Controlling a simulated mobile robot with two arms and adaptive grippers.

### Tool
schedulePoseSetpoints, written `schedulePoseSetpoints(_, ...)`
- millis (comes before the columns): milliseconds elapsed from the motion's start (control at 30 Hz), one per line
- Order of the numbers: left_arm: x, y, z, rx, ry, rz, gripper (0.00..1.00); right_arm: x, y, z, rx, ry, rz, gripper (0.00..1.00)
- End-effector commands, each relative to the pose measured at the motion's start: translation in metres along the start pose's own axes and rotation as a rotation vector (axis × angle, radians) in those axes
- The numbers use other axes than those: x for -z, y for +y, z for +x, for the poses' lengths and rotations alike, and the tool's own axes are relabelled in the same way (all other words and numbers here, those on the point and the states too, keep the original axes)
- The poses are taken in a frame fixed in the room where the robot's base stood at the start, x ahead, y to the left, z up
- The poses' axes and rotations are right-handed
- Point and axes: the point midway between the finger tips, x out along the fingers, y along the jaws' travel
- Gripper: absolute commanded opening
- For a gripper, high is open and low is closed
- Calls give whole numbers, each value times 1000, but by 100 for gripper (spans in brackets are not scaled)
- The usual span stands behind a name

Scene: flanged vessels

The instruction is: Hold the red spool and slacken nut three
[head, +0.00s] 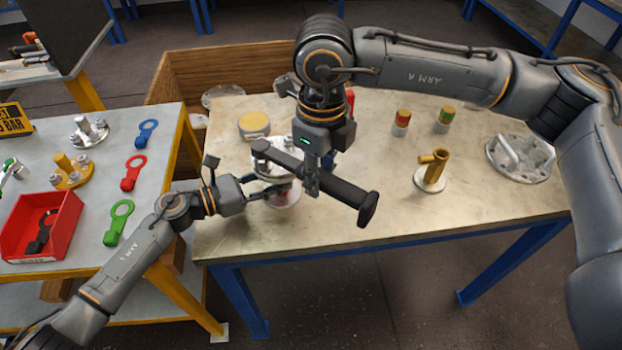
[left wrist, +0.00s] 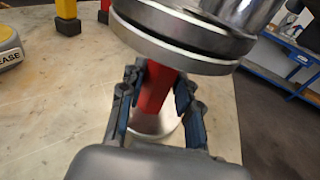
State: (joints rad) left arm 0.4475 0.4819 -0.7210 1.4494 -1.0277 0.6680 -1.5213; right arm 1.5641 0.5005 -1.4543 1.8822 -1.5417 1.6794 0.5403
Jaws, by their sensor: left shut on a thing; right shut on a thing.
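The red spool (left wrist: 155,90) is a red column under stacked round metal flanges (left wrist: 185,35) in the left wrist view. My left gripper (left wrist: 157,100) has its fingers on both sides of the red column, shut on it. In the head view, my left gripper (head: 262,191) reaches the spool from the left. My right gripper (head: 312,178) is shut on a long dark tool (head: 345,192) with a thick handle. The tool's far end lies over the flange top at the upper left. The nuts, including nut three, are hidden or too small to tell apart.
A yellow-lidded tin (head: 254,123) stands behind the spool. A brass post (head: 432,170), two small capped pieces and a flanged plate with a handle (head: 520,158) stand to the right. The left table holds coloured wrenches (head: 133,172) and a red tray (head: 65,252).

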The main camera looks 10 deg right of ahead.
Motion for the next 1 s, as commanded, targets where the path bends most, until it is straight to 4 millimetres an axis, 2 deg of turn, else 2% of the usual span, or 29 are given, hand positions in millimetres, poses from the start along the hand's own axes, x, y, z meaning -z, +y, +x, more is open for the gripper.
schedulePoseSetpoints(533,0,1,0,-2,0,1,8,-1,1,-50,1,-4,2,0)
schedulePoseSetpoints(1000,0,0,0,-1,-1,0,8,-1,0,-51,1,-2,2,0)
